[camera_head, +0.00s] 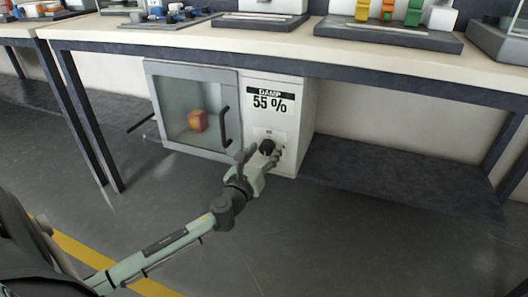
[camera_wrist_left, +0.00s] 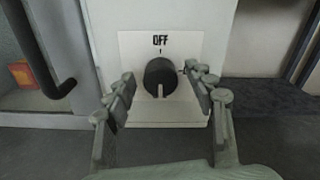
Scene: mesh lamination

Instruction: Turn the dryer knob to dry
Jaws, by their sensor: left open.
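The dryer (camera_head: 285,110) is a white cabinet under the bench, with a display reading "DAMP 55 %". Its black knob (camera_head: 267,147) sits on a pale plate low on the front. In the left wrist view the knob (camera_wrist_left: 159,77) is under the word "OFF", with a light pointer line on its lower half. My left gripper (camera_head: 259,154) is open, with its fingers on either side of the knob. In the left wrist view its fingers (camera_wrist_left: 160,92) stand apart from the knob's sides, the right one closer. My right gripper is not in view.
The dryer's glass door (camera_head: 185,110) is shut, with a dark handle (camera_head: 225,122) left of the knob and an orange-red block (camera_head: 198,121) behind the glass. The bench top (camera_head: 300,50) overhangs above. A dark low shelf (camera_head: 400,178) lies to the right.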

